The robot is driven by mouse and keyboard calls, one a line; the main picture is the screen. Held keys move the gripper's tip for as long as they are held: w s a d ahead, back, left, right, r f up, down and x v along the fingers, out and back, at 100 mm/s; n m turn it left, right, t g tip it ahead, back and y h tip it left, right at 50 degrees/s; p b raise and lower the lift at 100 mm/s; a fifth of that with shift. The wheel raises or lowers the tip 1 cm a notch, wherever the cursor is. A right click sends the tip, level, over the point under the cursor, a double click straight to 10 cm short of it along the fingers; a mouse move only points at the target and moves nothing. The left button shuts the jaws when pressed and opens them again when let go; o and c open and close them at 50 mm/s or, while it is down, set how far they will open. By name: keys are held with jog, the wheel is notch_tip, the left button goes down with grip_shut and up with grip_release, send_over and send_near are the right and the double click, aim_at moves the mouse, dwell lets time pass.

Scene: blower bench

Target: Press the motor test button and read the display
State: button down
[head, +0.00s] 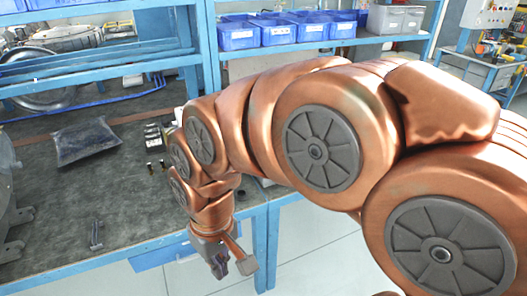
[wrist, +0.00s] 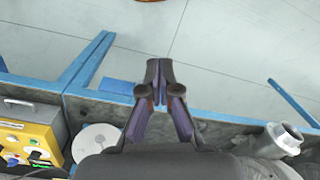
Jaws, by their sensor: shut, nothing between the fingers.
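My gripper (head: 220,268) hangs past the front edge of the bench in the head view, above the floor. In the wrist view its fingers (wrist: 160,70) meet at the tips, with nothing between them. A yellow box (wrist: 28,135) with several coloured buttons or knobs and a handle sits at the left of the wrist view, apart from the fingers. I cannot tell which control is the motor test button, and no display can be read. The yellow box is not visible in the head view, where my arm covers part of the bench.
The dark bench top (head: 130,195) has a blue frame. A dark pad (head: 86,143) and a small metal part (head: 96,236) lie on it. The wrist view shows a white disc (wrist: 95,145) and a metal pipe fitting (wrist: 278,140). Blue bins (head: 238,36) stand on a shelf behind.

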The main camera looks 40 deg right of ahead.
jog(key=w+d+r+m+t+y, duration=0.1)
jog(key=w+d+r+t, duration=0.1)
jog(key=w, duration=0.7)
jog(key=w+d+r+m+t+y, duration=0.1)
jog(key=w+d+r+t, duration=0.15)
jog(key=w, duration=0.75)
jog(key=w+d+m+t, duration=0.2)
jog(key=w+d+m, duration=0.1)
jog(key=w+d, duration=0.65)
jog(key=w+d+f+m+t+h, duration=0.1)
jog(key=d+f+m+h, duration=0.1)
jog(key=d, duration=1.3)
jog(key=w+d+f+m+t+h, duration=0.2)
jog(key=d+m, duration=0.2)
jog(key=d, duration=1.1)
jog(key=shift+d+f+m+h, duration=0.15)
jog(key=shift+d+m+h, duration=0.2)
jog(key=shift+m+h, duration=0.05)
jog(key=shift+f, duration=0.1)
